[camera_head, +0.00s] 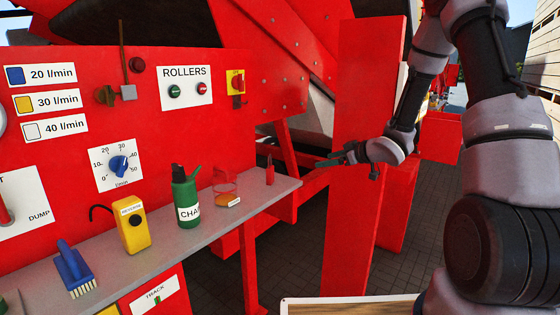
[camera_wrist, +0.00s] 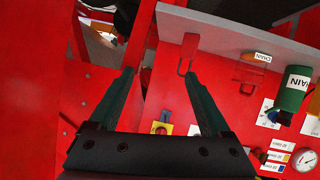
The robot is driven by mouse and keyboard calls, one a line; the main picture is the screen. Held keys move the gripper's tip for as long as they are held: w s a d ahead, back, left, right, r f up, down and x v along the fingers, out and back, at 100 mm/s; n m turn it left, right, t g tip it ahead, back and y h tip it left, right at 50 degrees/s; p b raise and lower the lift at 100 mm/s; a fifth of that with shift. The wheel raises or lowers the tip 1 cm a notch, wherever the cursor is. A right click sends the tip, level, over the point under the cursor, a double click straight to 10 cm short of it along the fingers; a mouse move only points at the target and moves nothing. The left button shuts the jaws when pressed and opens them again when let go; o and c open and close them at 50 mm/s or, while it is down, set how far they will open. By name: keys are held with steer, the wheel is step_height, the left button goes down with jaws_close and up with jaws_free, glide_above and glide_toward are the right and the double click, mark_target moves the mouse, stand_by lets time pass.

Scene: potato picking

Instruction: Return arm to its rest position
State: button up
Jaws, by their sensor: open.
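My arm reaches in from the right in the head view. My gripper (camera_head: 346,163) is at the end of it, in front of a red upright post and to the right of the shelf's far end. In the wrist view my gripper (camera_wrist: 158,75) shows two dark fingers spread apart with nothing between them. The wrist view is upside down, with the shelf along its top. No held object shows.
A red post (camera_head: 362,80) stands close behind my gripper.

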steer(key=s+d+r+m+t+h, duration=0.1)
steer(key=s+d+r+m+h, duration=0.4)
steer(key=r, duration=0.4)
steer(key=s+d+r+m+h, duration=0.3)
steer(key=d+r+m+h, duration=0.1)
steer(key=d+r, duration=0.4)
steer(key=s+a+r+m+g+y, duration=0.1)
steer(key=s+a+r+m, duration=0.1)
steer(key=s, duration=1)
steer(key=s+a+r+m+g+y, duration=0.1)
steer(key=s+r+m, duration=0.3)
steer(key=s, duration=0.8)
steer(key=shift+s+a+r+g, duration=0.2)
steer(key=shift+s+a+g, duration=0.2)
steer(key=shift+a+g, duration=0.4)
